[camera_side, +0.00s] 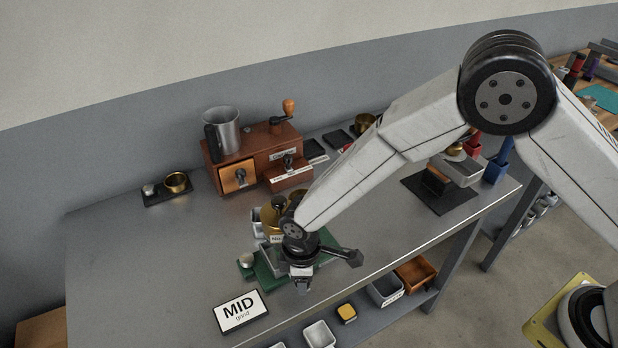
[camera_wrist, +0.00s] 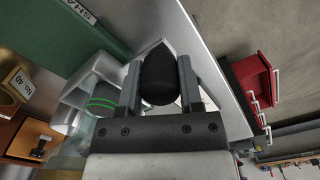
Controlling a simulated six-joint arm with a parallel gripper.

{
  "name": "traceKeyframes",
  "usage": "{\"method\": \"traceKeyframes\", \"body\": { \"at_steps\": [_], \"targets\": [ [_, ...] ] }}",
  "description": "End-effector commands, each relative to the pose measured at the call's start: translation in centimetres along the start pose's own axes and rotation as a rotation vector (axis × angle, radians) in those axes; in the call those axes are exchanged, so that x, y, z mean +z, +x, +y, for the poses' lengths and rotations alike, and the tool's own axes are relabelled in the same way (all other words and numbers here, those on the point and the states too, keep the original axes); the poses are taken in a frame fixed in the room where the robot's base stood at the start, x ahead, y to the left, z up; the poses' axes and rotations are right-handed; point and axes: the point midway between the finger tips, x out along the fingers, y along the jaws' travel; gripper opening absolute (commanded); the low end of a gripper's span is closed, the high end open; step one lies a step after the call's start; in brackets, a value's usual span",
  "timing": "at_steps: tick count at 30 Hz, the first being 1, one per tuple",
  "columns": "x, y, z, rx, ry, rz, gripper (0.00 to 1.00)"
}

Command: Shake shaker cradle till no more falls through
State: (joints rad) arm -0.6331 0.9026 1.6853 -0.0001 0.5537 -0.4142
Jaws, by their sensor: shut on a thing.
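The shaker (camera_side: 268,270) is a green unit near the bench's front edge, partly hidden by my wrist. In the wrist view its green side (camera_wrist: 60,35) fills the top left, with a cut-off label reading "SHA". My gripper (camera_side: 303,287) is low over the shaker's front side. In the wrist view my gripper (camera_wrist: 160,75) is shut on a black rounded handle (camera_wrist: 159,72). A brass container (camera_side: 275,220) stands at the shaker behind my wrist. A "No. 40" label (camera_wrist: 19,84) shows at the left of the wrist view. What falls through is hidden.
A wooden grinder (camera_side: 232,165) with a metal cup (camera_side: 226,130) stands behind. A small black tray (camera_side: 165,190) with a brass cup is at back left. Bins (camera_side: 386,290) sit below the front edge. The left bench is clear.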

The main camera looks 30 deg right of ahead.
Motion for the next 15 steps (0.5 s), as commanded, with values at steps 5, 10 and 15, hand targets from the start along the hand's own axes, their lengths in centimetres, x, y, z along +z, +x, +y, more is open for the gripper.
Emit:
{"method": "traceKeyframes", "body": {
  "at_steps": [5,10,15],
  "targets": [
    [0.3,-0.1,0.4,0.002,0.002,0.005,0.00],
    [1.7,-0.1,1.3,0.003,0.004,0.005,0.00],
    [3.4,-0.1,2.2,0.003,0.004,0.005,0.00]
  ]
}}
